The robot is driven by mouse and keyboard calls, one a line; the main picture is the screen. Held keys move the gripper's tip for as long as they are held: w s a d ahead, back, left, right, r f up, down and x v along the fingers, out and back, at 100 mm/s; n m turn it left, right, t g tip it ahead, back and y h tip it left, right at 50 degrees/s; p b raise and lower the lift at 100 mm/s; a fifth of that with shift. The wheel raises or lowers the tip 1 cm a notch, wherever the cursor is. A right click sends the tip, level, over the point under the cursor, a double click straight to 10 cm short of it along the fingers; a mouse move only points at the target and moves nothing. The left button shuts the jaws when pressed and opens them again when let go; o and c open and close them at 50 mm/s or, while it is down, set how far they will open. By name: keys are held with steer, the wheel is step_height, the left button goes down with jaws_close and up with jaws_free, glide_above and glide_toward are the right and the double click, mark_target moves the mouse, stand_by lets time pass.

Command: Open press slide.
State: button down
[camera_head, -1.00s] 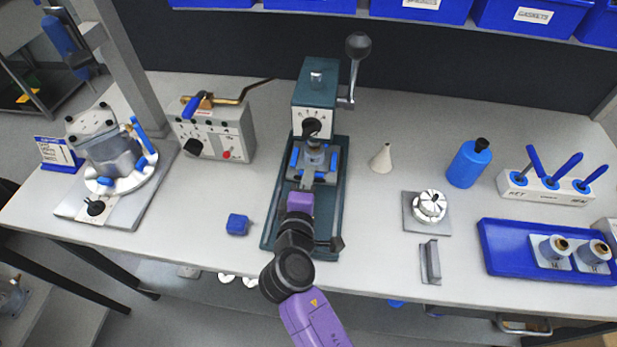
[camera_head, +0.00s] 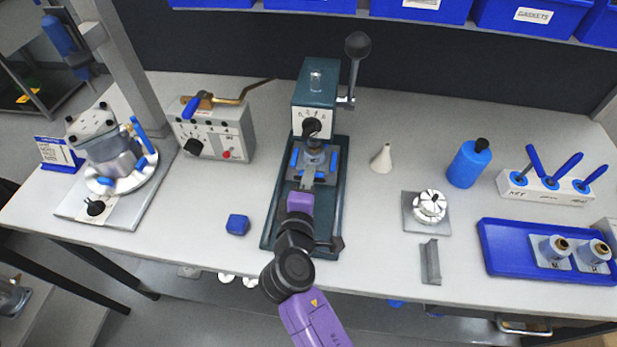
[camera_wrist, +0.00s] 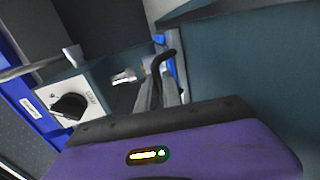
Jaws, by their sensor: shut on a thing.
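The press (camera_head: 314,92) is a dark teal column with a pale dial face, standing near the middle back of the bench. The press slide (camera_head: 329,175) is a grey plate with blue pieces at its sides, below the press head on the long teal base (camera_head: 271,229). My gripper (camera_head: 308,179) reaches in from the front, at the slide's near edge. In the wrist view its two grey fingers (camera_wrist: 165,90) are closed together at a black curved handle (camera_wrist: 163,59). The handle is mostly hidden by my gripper in the head view.
The press lever with its black ball (camera_head: 358,45) stands up at the right of the column. A grey control box (camera_head: 216,135) is to the left. A small blue block (camera_head: 237,225) lies left of the base, and a white cone (camera_head: 381,159) stands to the right.

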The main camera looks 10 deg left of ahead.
steer(key=shift+s, duration=0.1)
stand_by(0.3)
steer(key=f+v, duration=0.1)
steer(key=v, duration=0.4)
steer(key=f+v, duration=0.1)
steer(key=v, duration=0.4)
steer(key=f+v, duration=0.1)
steer(key=v, duration=0.4)
steer(key=shift+s+f+p, duration=0.1)
steer(key=shift+s+p, duration=0.2)
steer(key=shift+p, duration=0.05)
steer(key=c, duration=1.8)
jaws_free()
steer(key=shift+s, duration=0.15)
steer(key=shift+b+v, duration=0.6)
steer(key=shift+v, duration=3.2)
